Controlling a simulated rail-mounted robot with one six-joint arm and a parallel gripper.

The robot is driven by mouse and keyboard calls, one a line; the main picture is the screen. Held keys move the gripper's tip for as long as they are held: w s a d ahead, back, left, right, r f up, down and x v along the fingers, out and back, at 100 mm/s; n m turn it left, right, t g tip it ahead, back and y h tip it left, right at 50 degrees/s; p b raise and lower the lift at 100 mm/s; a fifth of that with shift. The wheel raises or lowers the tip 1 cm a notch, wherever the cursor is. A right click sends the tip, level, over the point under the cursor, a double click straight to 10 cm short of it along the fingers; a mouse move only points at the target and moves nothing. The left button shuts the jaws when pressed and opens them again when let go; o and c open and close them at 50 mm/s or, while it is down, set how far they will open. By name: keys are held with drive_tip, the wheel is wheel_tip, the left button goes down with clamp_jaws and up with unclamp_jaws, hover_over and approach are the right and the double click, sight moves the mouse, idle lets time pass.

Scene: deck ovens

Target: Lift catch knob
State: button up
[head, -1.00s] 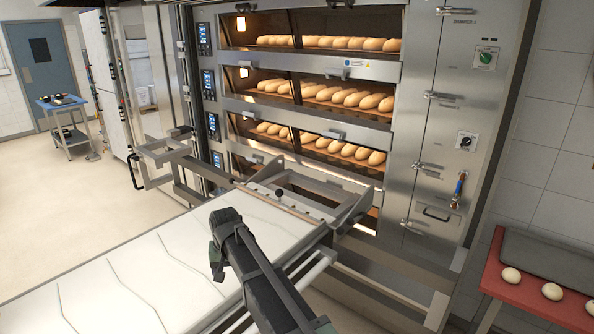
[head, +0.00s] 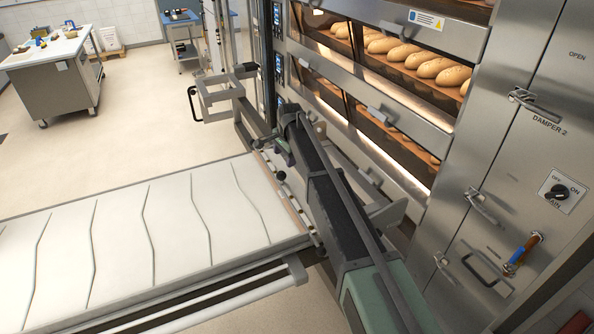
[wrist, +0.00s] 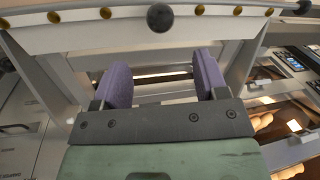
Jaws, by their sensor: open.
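The catch knob (wrist: 160,17) is a black ball at the top middle of the wrist view, in front of a pale bar. My gripper (wrist: 162,62) has its two purple fingers spread apart with nothing between them. The knob lies beyond the fingertips in the picture, roughly centred between them, and is not held. In the head view a small dark knob (head: 281,176) shows at the loader's oven-side edge, just below the end of my arm.
The white loader belt (head: 120,225) fills the lower left. The deck oven (head: 400,105) with loaves behind glass stands close on the right. A metal bracket with a black handle (head: 193,103) stands behind the loader. Open floor (head: 130,130) lies to the left.

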sight(281, 173)
drive_tip(key=f+b, duration=0.3)
drive_tip(key=a+f+b, duration=0.1)
drive_tip(key=f+b, duration=0.3)
drive_tip(key=w+a+f+b, duration=0.1)
drive_tip(key=f+b, duration=0.2)
drive_tip(key=b, duration=0.1)
drive_tip(key=shift+w+f, duration=0.1)
drive_tip(key=shift+f, duration=0.3)
drive_tip(key=shift+r, duration=0.15)
